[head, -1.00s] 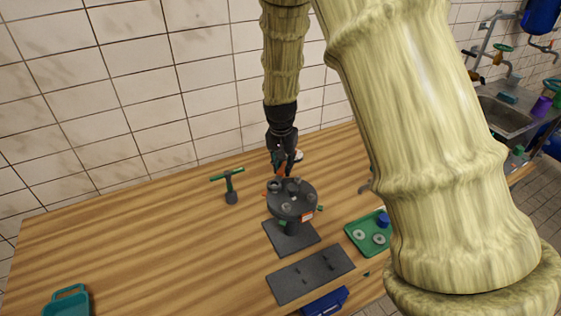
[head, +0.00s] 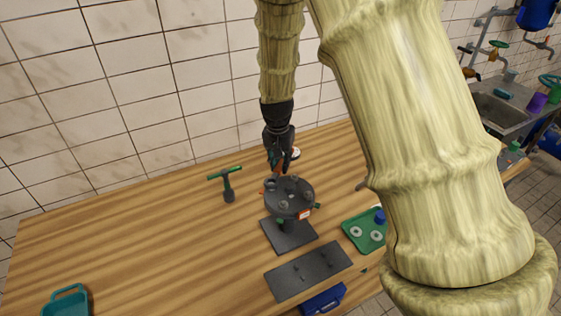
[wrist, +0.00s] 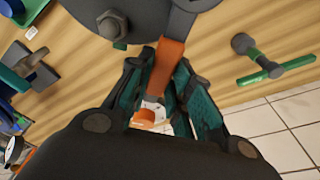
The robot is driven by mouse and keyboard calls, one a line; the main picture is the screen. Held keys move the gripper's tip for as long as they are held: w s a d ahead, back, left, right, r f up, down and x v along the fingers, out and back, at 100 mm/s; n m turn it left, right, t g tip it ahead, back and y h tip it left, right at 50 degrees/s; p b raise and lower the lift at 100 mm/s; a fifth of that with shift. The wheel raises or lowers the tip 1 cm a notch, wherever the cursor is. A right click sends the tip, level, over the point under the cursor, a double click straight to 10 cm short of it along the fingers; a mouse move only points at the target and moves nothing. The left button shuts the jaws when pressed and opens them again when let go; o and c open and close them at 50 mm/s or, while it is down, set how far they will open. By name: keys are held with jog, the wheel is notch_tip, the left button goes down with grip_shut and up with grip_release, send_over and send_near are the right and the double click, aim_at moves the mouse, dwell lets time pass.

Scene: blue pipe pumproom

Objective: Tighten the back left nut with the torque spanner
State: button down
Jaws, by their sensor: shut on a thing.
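My gripper (head: 281,166) is over the back left side of a dark grey round flange (head: 290,200) on a stand. In the wrist view, my gripper (wrist: 165,108) is shut on the torque spanner (wrist: 171,62), an orange bar with a grey part between the fingers. The spanner's dark ring end (wrist: 187,4) reaches over the flange at the picture's top edge. Its seating on the back left nut cannot be made out. Another nut (wrist: 112,25) shows on the flange. A white and orange part (wrist: 150,115) shows beyond the fingers.
A green T-handled tool (head: 228,184) stands left of the flange. A green tray (head: 365,232) with washers and a blue item is at right. A dark plate (head: 308,271) lies in front. The table's left side is largely clear; a tiled wall stands behind.

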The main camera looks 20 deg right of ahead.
jog(key=shift+f, duration=0.45)
jog(key=shift+s+a+f, duration=0.1)
jog(key=shift+s+f, duration=0.15)
jog(key=shift+w+r, duration=0.1)
jog(key=shift+r, duration=0.2)
dwell(0.3)
jog(key=shift+r+p, duration=0.4)
jog(key=shift+r, duration=0.05)
jog(key=shift+w+n+p, duration=0.25)
jog(key=shift+n+p, duration=0.05)
jog(key=shift+p, duration=0.15)
dwell(0.4)
jog(key=shift+f, duration=0.45)
jog(key=shift+s+a+f+b, duration=0.15)
jog(key=shift+s+f+b, duration=0.15)
jog(key=shift+f, duration=0.1)
dwell(0.5)
jog(key=shift+w+r+p, duration=0.15)
jog(key=shift+r+p, duration=0.15)
jog(key=shift+p, duration=0.1)
